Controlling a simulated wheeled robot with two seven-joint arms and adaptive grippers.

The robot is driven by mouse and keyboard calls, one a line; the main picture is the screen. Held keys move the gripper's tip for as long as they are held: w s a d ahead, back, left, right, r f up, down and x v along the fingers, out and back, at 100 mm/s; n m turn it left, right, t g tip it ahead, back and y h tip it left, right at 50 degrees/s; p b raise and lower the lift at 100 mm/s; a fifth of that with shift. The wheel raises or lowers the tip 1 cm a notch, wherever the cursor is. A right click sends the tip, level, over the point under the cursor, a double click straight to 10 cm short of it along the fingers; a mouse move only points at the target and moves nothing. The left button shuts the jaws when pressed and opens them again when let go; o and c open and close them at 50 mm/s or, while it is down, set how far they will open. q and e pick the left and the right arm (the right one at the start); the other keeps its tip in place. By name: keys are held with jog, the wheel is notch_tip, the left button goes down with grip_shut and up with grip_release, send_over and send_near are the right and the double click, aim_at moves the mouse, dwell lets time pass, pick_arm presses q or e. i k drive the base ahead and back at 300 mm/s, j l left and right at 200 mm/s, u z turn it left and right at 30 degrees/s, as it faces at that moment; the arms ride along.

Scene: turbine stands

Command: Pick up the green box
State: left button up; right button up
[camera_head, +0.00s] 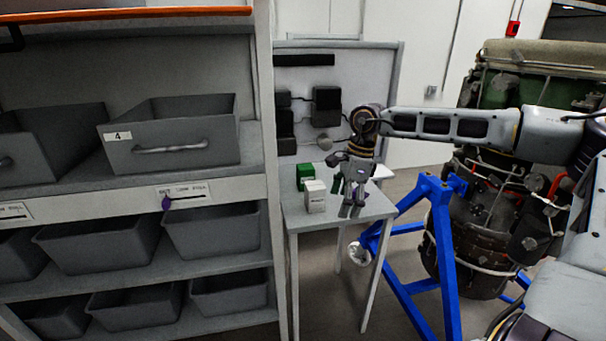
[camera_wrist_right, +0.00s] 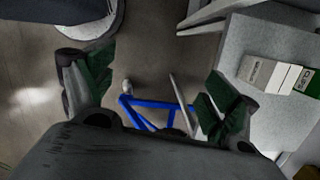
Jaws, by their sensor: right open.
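The green box (camera_head: 304,177) stands on a small light-grey table (camera_head: 372,212), behind a white box (camera_head: 315,198). In the right wrist view the green box (camera_wrist_right: 292,79) is at the right edge, partly cut off, beside the white box (camera_wrist_right: 258,72). My right gripper (camera_head: 350,210) points down to the right of both boxes and apart from them. In the right wrist view it (camera_wrist_right: 150,97) is open and empty, with floor between its fingers and the table edge by its right finger. My left gripper is not in view.
A shelf rack (camera_head: 262,190) with grey bins (camera_head: 172,138) stands at the left, close to the table. A blue stand (camera_head: 448,265) holding a turbine (camera_head: 470,215) is at the right. A panel with dark fittings (camera_head: 326,105) rises behind the table.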

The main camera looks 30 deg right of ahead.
aim_at(305, 172)
jog(key=i+l, duration=0.25)
jog(key=i, duration=0.25)
jog(key=i+l, duration=0.2)
jog(key=i, duration=0.25)
jog(key=i+l, duration=0.25)
jog(key=i, duration=0.25)
